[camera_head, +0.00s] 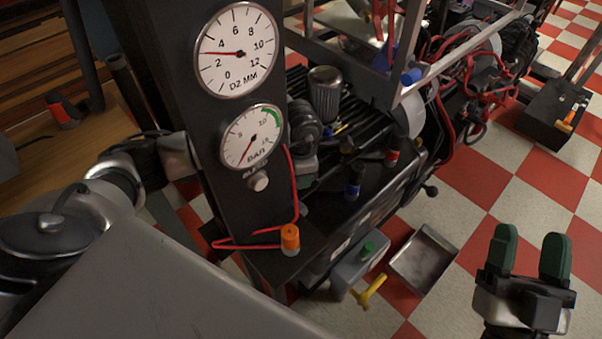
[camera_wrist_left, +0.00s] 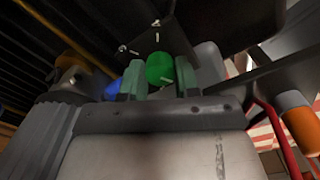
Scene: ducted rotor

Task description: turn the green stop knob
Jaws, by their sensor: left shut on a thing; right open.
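The green stop knob (camera_wrist_left: 160,68) shows in the left wrist view, round and bright green, in front of a dark plate with small screws. My left gripper (camera_wrist_left: 160,80) is shut on it, with a green finger pad on either side. In the head view my left arm passes behind the black gauge column, which hides most of that gripper and the knob. My right gripper (camera_head: 530,248) is open and empty at the lower right of the head view, above the checkered floor.
The black column carries two gauges, marked D2 MM (camera_head: 236,50) and BAR (camera_head: 252,137). An orange connector (camera_head: 290,240) with a red cable sits below. A grey box with a green cap (camera_head: 368,248), a yellow handle (camera_head: 369,290) and a metal tray (camera_head: 424,262) are lower down.

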